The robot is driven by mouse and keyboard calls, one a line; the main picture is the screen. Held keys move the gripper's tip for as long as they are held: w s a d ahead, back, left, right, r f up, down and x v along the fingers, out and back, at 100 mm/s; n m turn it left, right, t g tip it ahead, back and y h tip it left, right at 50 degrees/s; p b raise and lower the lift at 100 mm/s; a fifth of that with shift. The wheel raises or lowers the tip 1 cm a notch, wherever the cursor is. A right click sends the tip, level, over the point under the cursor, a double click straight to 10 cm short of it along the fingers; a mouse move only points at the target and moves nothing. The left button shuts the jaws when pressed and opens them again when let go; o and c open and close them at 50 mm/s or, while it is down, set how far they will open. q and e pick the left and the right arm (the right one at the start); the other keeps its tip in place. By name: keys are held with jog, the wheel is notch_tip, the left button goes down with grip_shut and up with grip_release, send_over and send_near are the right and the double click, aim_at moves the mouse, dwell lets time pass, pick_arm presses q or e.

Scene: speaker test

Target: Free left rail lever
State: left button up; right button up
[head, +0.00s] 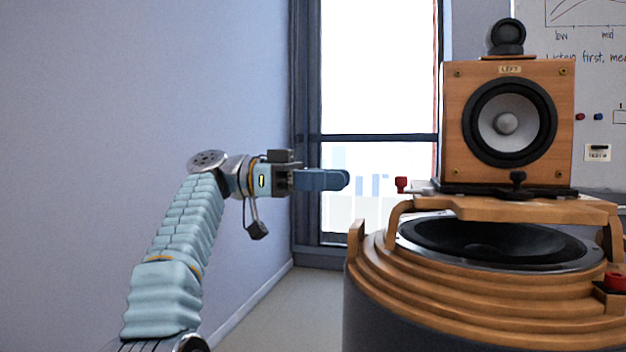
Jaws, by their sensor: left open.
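A wooden speaker box (450,120) labelled LEFT stands upright on a dark base plate above a large round wooden speaker cabinet. A small red lever or knob (401,184) stands up at the left end of the rail beside the box's base. A black knob (518,181) sits at the front of the base plate. My left gripper (338,180) is left of the red lever, at about its height, pointing right. It is open, seen side-on, apart from the lever, with nothing visible in it. My right gripper is out of view.
The round cabinet (440,291) has stepped wooden rings and a black cone (480,238) under a wooden bridge (480,208). A red part (615,281) sits at its right. A whiteboard (590,90) and window (378,70) are behind. Open floor (290,310) lies to the left.

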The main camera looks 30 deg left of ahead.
pick_arm(q)
jog(key=v, duration=0.3)
dwell(0.6)
